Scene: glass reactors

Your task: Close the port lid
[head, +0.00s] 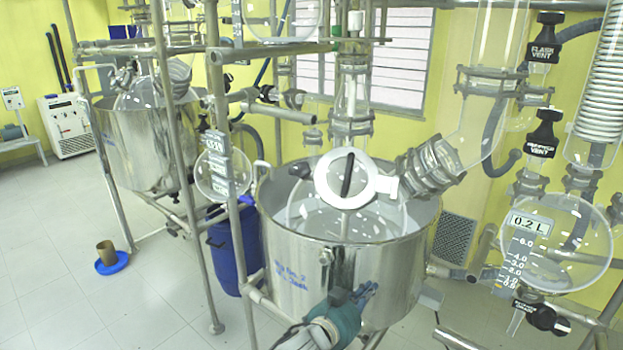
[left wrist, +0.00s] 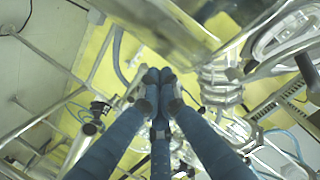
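The port lid (head: 347,181) is a white round disc with a black bar handle, above the steel vessel (head: 340,265) in the head view. It faces me, tilted up, beside the glass neck; I cannot tell whether it is seated. It also seems to show at the upper right of the left wrist view (left wrist: 278,52). My left gripper (head: 368,291), teal with blue fingers, is in front of the vessel's wall, below the lid and apart from it. In the left wrist view its fingertips (left wrist: 160,77) are together with nothing visible between them. My right gripper is not in view.
Steel frame posts (head: 222,160) stand left of the vessel, with a blue drum (head: 226,250) behind. A glass flask (head: 560,245) and black valve handles (head: 543,135) are at the right. A second vessel (head: 145,140) stands at the back left. The floor at the left is mostly clear.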

